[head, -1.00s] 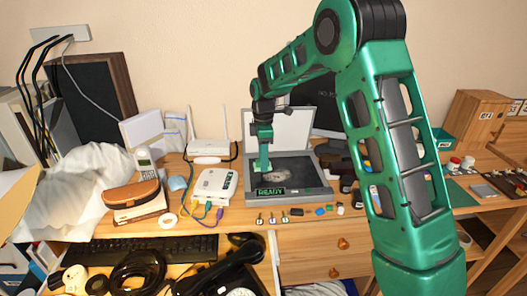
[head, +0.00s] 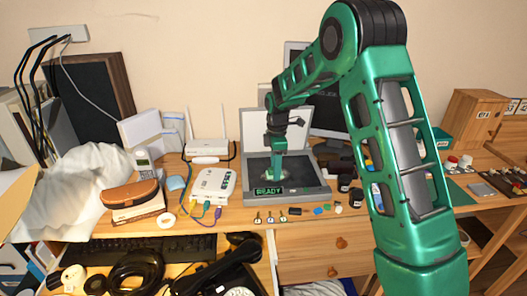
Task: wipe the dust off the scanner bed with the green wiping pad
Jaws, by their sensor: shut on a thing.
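The scanner (head: 312,194) stands open on the desk, its pale lid (head: 252,124) raised behind it and a green "READY" display on its front edge. Its dark bed (head: 305,168) faces up. My gripper (head: 276,168) points straight down over the left-middle part of the bed. It is shut on the green wiping pad (head: 272,177), which is small and partly hidden here and appears to be down at the glass. A small pale patch shows around the pad; I cannot tell how much of it is dust. The right part of the bed looks dark and clear.
A white router (head: 212,185) with cables stands just left of the scanner. A monitor (head: 327,112) is behind it, and dark objects (head: 343,168) crowd its right side. Small coloured parts (head: 318,210) lie along the desk's front edge. A black telephone (head: 225,270) is in front, lower left.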

